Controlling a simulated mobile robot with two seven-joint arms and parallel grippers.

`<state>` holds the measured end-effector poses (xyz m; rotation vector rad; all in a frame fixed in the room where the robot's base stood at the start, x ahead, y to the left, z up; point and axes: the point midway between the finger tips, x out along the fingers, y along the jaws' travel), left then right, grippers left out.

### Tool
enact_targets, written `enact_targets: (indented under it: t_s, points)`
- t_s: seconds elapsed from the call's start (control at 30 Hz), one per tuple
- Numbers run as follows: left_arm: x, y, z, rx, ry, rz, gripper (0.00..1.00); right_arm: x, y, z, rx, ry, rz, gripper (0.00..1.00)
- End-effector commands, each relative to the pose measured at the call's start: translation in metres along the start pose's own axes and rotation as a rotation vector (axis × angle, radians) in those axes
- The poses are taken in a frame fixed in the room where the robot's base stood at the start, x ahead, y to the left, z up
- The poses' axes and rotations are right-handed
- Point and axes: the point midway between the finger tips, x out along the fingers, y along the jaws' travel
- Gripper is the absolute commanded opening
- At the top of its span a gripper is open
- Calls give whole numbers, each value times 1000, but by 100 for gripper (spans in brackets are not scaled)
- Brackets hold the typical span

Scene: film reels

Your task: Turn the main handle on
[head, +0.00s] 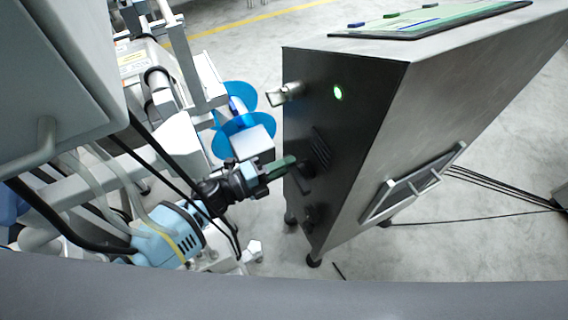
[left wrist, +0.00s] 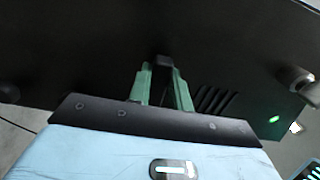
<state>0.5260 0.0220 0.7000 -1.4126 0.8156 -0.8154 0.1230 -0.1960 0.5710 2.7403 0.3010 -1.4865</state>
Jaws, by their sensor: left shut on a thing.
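The main handle looks to be the black handle (head: 304,184) on the dark front of a metal cabinet (head: 345,125). My left gripper (head: 290,162) reaches it from the left in the head view. In the left wrist view, the two green fingers of my left gripper (left wrist: 162,82) stand on either side of the black handle (left wrist: 162,62) and are shut on it. The handle's lower part is hidden behind the fingers and gripper body. My right gripper is in neither view.
A silver latch or knob (head: 285,94) sticks out of the cabinet front, beside a lit green lamp (head: 337,93). Vent slots (left wrist: 213,100) lie right of the handle. Blue discs (head: 243,125) on a machine stand left of the cabinet. Cables (head: 480,217) lie on the floor at right.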

Motion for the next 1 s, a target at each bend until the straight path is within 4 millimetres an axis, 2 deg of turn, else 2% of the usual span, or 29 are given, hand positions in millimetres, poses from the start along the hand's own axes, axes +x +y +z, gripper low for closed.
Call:
enact_targets:
  t_s: [0.47,0.5,0.67,1.0]
  points:
    - [0,1,1,-18,-2,0,0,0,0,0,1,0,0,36]
    - [0,1,0,-18,-2,0,21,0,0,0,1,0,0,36]
    - [0,1,0,-17,-1,0,42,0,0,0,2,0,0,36]
    - [0,-3,0,-14,0,0,42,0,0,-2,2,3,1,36]
